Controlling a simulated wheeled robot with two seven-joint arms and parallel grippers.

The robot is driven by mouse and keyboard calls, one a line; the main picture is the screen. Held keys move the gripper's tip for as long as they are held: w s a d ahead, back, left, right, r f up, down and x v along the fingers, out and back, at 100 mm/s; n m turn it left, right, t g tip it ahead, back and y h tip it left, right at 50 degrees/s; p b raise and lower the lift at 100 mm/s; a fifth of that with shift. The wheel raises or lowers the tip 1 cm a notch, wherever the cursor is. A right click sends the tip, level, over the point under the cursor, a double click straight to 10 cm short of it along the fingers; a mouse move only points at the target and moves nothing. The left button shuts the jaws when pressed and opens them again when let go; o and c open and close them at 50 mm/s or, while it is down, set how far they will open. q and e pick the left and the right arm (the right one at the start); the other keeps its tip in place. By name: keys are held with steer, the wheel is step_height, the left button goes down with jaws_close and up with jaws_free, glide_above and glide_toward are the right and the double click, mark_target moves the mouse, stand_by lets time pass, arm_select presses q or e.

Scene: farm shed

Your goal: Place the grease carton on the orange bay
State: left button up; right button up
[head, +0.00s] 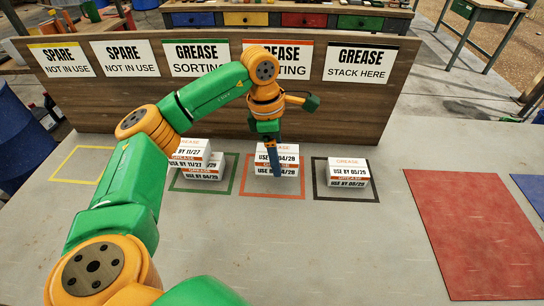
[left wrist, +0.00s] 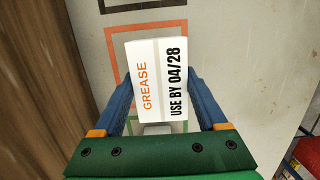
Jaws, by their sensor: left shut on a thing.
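My left gripper (head: 275,170) is shut on a white grease carton (head: 264,151) marked USE BY 04/28; its label also shows in the left wrist view (left wrist: 158,80), between the two blue fingers. The held carton is over the orange bay (head: 246,194), whose outline also shows in the left wrist view (left wrist: 112,70). Another carton (head: 290,171) marked 04/28 stands in that bay, directly under the held one. Whether the two touch is hard to tell. The fingers hide part of both. My right gripper is not in view.
Cartons (head: 204,171) are stacked in the green bay (head: 176,187) on the left. Two cartons (head: 348,172) marked 05/29 stand in the black bay (head: 318,189) on the right. A wooden sign board (head: 220,104) rises behind. The yellow bay (head: 62,165) is empty.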

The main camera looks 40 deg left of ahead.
arm_select(q)
steer(key=f, duration=0.1)
steer(key=a+f+p, duration=0.1)
steer(key=f, duration=0.1)
steer(key=w+f, duration=0.1)
steer(key=f, duration=0.1)
steer(key=shift+w+a, duration=0.1)
steer(key=shift+a, duration=0.3)
steer(key=shift+f, duration=0.35)
steer(key=shift+f, duration=0.15)
steer(key=o, duration=1.4)
steer(key=shift+r, duration=0.3)
steer(key=r, duration=0.4)
steer(key=a+r, duration=0.1)
steer(key=r, duration=0.2)
steer(key=s+r, duration=0.1)
steer(key=r, duration=0.3)
steer(key=shift+a+r+b, duration=0.25)
steer(key=shift+r+b, duration=0.05)
steer(key=shift+b, duration=0.1)
